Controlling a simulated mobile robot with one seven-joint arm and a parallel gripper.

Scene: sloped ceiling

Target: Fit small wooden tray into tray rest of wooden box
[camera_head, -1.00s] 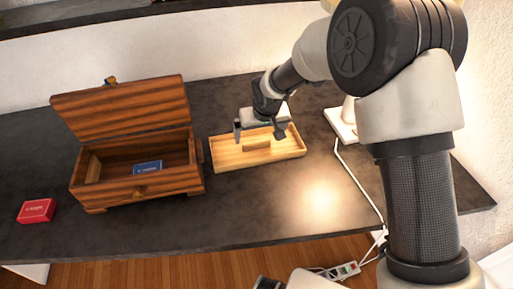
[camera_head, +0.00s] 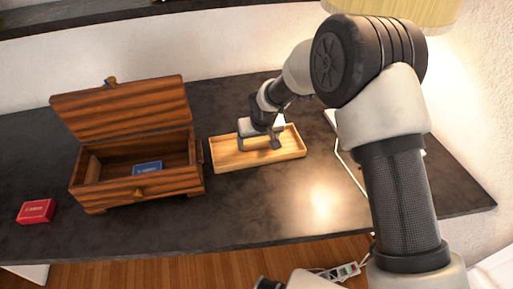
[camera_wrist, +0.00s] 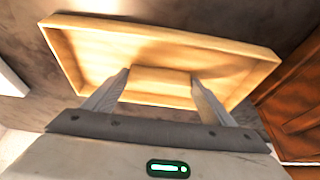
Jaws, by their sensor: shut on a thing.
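The small wooden tray (camera_head: 227,161) is light-coloured and lies on the dark table, right of the wooden box. It has a low rim and a raised block in its middle. My gripper (camera_head: 260,146) is down inside the tray, shut on this block. In the wrist view the fingers (camera_wrist: 160,84) stand at both ends of the block (camera_wrist: 160,82). The dark wooden box (camera_head: 170,182) stands open with its lid (camera_head: 120,108) tilted back. A blue card pack (camera_head: 148,167) lies inside. The tray rest cannot be made out clearly.
A red card pack (camera_head: 36,211) lies on the table left of the box. A lamp (camera_head: 395,10) stands at the right behind my arm, with its cable over the table. The table (camera_head: 250,215) is clear in front of the tray.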

